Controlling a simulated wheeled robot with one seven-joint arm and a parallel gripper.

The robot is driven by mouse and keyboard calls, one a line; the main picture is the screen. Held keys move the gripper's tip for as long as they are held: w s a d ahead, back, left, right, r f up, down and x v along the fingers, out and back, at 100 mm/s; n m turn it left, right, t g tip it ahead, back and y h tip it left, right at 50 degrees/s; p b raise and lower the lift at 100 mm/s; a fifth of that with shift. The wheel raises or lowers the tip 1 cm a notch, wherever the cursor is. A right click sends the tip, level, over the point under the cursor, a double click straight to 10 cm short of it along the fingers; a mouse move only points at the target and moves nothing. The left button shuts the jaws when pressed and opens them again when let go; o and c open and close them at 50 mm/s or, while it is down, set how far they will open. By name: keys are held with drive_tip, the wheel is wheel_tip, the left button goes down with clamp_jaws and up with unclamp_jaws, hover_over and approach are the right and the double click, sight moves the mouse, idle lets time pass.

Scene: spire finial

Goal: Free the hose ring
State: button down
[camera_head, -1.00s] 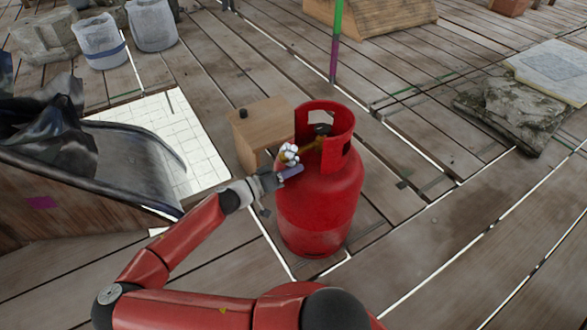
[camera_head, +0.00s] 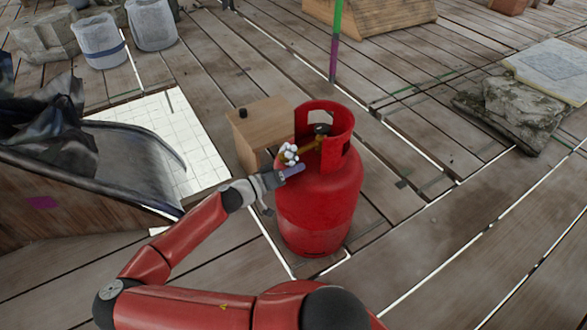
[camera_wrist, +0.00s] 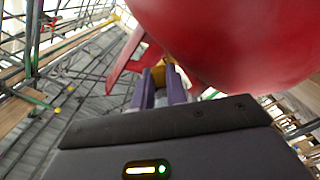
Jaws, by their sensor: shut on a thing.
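A red gas cylinder (camera_head: 322,205) stands upright on the deck, with a cut-out collar around its top. A brass valve fitting (camera_head: 308,146) sticks out through the collar opening to the left. A pale lobed ring (camera_head: 289,154), which looks like the hose ring, sits at its outer end. My gripper (camera_head: 296,171) comes from the lower left, its purple fingers at the ring's lower side. The wrist view shows the fingers (camera_wrist: 159,92) close together under the red cylinder (camera_wrist: 230,35), with yellow brass (camera_wrist: 158,74) beyond their tips. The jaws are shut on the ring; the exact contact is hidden.
A small wooden box (camera_head: 262,130) with a black knob stands just behind and left of the cylinder. A dark chute-like sheet (camera_head: 125,165) lies at left. A green and purple pole (camera_head: 336,40) stands behind. The deck right of the cylinder is clear.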

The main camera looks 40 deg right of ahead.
drive_tip(key=n, duration=0.1)
drive_tip(key=r+n+p, duration=0.1)
drive_tip(key=n, duration=0.2)
drive_tip(key=shift+s+r+p, duration=0.25)
drive_tip(key=shift+s+p, duration=0.05)
drive_tip(key=shift+s, duration=0.1)
drive_tip(key=n, duration=0.1)
drive_tip(key=r+n, duration=0.1)
drive_tip(key=shift+s+n, duration=0.1)
drive_tip(key=shift+n, duration=0.3)
drive_tip(key=n, duration=0.1)
drive_tip(key=r+n, duration=0.1)
drive_tip(key=n, duration=0.1)
drive_tip(key=shift+r+n, duration=0.1)
drive_tip(key=shift+n, duration=0.2)
drive_tip(key=shift+w+r+n, duration=0.15)
drive_tip(key=shift+r+n, duration=0.15)
drive_tip(key=shift+n, duration=0.5)
drive_tip(key=shift+w+r+n, duration=0.15)
drive_tip(key=shift+r+n, duration=0.15)
drive_tip(key=shift+n, duration=0.5)
drive_tip(key=c, duration=1.7)
unclamp_jaws()
